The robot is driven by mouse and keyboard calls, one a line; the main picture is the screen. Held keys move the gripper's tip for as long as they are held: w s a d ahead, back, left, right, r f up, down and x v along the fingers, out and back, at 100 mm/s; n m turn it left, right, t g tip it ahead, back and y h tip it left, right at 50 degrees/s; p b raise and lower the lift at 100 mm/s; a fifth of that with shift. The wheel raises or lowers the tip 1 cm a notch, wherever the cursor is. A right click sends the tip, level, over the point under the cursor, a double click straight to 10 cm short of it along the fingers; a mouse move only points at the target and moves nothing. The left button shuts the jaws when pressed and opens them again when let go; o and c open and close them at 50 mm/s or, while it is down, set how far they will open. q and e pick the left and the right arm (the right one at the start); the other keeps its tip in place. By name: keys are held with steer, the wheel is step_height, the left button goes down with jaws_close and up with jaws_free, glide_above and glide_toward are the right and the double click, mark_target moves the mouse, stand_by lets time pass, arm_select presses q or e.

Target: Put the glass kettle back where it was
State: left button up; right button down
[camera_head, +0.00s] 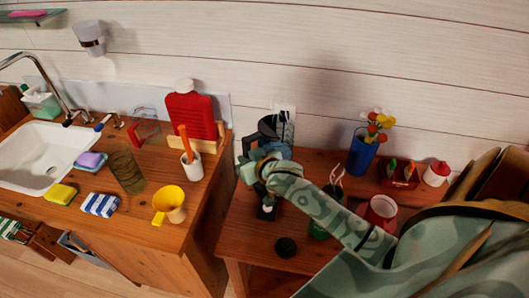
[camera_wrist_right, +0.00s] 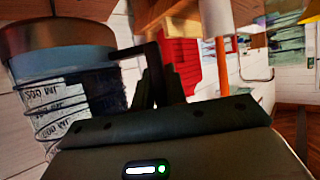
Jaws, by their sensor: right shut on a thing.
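The glass kettle (camera_head: 283,128) is at the back of the wooden table, near the wall and partly hidden by my right gripper. In the right wrist view, the kettle (camera_wrist_right: 72,100) fills the left side, with a reddish-brown rim, a blue-grey band and "500 ml" markings. Its black handle reaches between the fingers of my right gripper (camera_wrist_right: 160,85). In the head view, my right gripper (camera_head: 255,168) is shut on the handle, its fingertips mostly hidden. I cannot tell whether the kettle touches the table. My left gripper is not in view.
A black item with a white knob (camera_head: 266,210) and a black round disc (camera_head: 286,247) lie on the table. A blue flower vase (camera_head: 361,153), a red mug (camera_head: 381,211) and a small rack (camera_head: 399,176) stand to the right. The sink counter (camera_head: 135,200) is left, across a gap.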

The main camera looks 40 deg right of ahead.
step_height(320, 180, down, 9)
steer(key=b, duration=0.3)
steer(key=shift+r, duration=0.2)
steer(key=c, duration=1.4)
jaws_free()
steer(key=shift+c, duration=0.2)
